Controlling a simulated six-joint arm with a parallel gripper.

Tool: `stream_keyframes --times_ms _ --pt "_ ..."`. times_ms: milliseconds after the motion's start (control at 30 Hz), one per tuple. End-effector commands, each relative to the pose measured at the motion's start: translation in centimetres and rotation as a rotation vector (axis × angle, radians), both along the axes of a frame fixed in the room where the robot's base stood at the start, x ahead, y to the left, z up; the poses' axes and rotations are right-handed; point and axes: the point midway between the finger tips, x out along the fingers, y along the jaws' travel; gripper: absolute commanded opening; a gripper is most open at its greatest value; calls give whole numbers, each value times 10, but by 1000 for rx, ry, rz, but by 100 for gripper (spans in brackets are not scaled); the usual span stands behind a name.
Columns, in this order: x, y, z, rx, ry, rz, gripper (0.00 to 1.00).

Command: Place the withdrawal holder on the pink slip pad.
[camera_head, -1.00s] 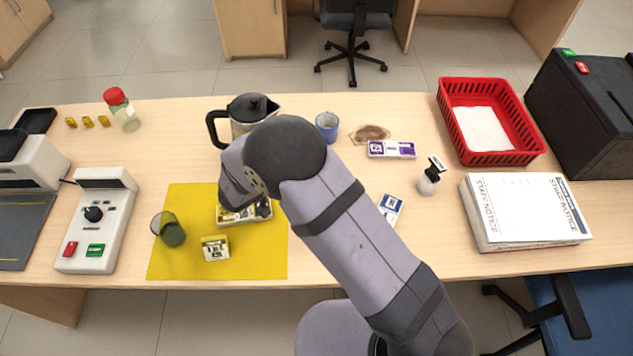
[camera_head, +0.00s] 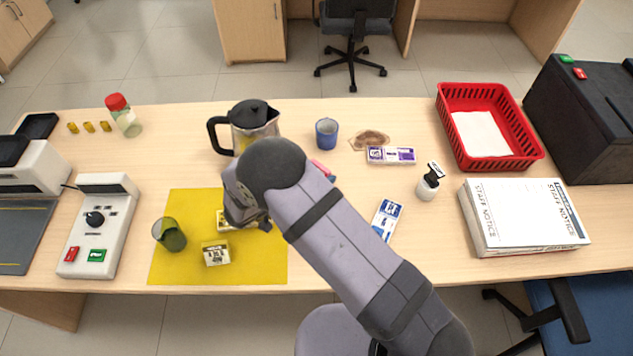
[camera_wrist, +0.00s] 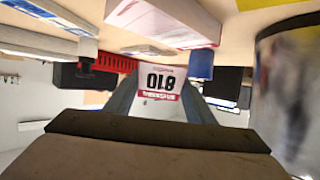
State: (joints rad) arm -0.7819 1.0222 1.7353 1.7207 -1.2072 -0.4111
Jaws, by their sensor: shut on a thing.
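My gripper (camera_wrist: 160,98) is shut on a white block with black digits and a red-pink band, apparently the withdrawal holder (camera_wrist: 158,80); its small text is not legible. In the head view my gripper (camera_head: 245,215) is over the yellow mat, and the arm hides the held block. The pink slip pad (camera_head: 322,168) shows only as a pink edge behind my arm, right of the kettle. In the wrist view, which is upside down, it appears as a pale slab with pink edges (camera_wrist: 165,22), apart from the held block.
A cream box (camera_head: 216,253) and a green glass (camera_head: 170,236) stand on the yellow mat (camera_head: 190,270). A kettle (camera_head: 245,128) and blue cup (camera_head: 326,135) stand behind. Purple-labelled (camera_head: 391,155) and blue-labelled (camera_head: 387,220) pads lie right of my arm.

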Motion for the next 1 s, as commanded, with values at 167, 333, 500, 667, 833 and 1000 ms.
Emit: stream_keyframes --times_ms 167,333,500,667,833,1000 --pt "-1 -1 -16 -4 4 0 23" --pt "0 0 -34 -3 2 0 23" --pt "0 0 -41 -2 1 1 23" --pt "0 0 -41 -1 1 0 23" --pt "0 0 -44 -1 1 0 23" --pt "0 0 -44 -1 1 0 68"
